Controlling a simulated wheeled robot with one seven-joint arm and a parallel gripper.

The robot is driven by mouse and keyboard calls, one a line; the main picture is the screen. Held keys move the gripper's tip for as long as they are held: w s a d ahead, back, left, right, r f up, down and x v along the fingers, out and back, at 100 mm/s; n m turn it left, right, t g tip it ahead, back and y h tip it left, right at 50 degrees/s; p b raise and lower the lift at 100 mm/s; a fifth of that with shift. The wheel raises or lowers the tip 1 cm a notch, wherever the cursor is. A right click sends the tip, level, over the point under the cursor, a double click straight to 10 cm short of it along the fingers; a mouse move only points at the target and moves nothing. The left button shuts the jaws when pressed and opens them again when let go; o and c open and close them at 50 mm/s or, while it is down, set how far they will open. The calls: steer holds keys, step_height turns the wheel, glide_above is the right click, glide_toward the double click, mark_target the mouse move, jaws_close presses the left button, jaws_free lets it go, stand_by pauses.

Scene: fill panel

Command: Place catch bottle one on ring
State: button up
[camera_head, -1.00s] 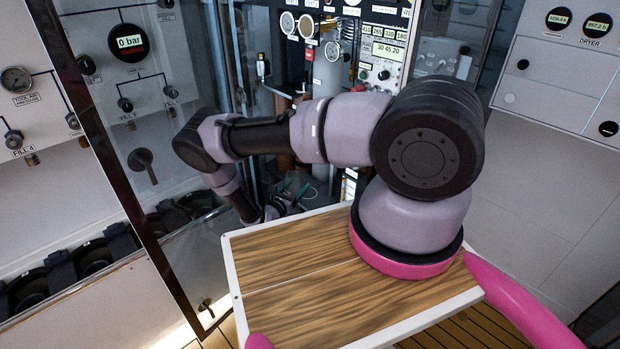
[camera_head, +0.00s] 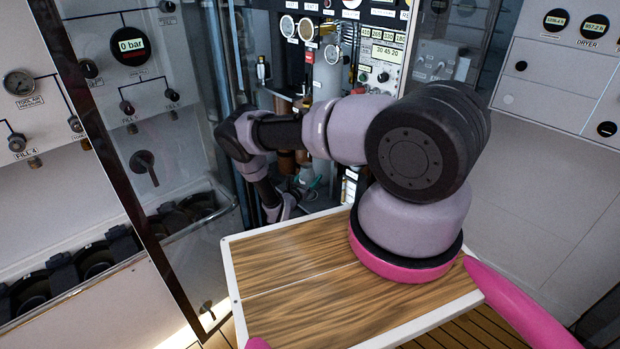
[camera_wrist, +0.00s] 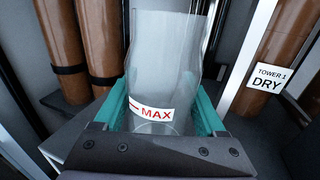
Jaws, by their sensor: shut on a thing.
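In the wrist view a clear catch bottle (camera_wrist: 165,60) with a white label and red MAX mark stands between the teal pads of my gripper (camera_wrist: 167,110). The gripper is shut on it. The bottle looks upright, and its top runs toward the upper edge of the picture. I cannot pick out the ring in either view.
Brown cylinders (camera_wrist: 105,40) stand behind the bottle at left; another (camera_wrist: 280,60) stands right, by a "TOWER 1 DRY" label (camera_wrist: 268,80). A glass door (camera_head: 150,150) stands left of my arm. The gauge panel (camera_head: 385,50) rises behind. A wooden deck (camera_head: 290,300) lies in front.

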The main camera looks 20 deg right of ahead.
steer(key=shift+f, duration=0.1)
steer(key=o, duration=1.3)
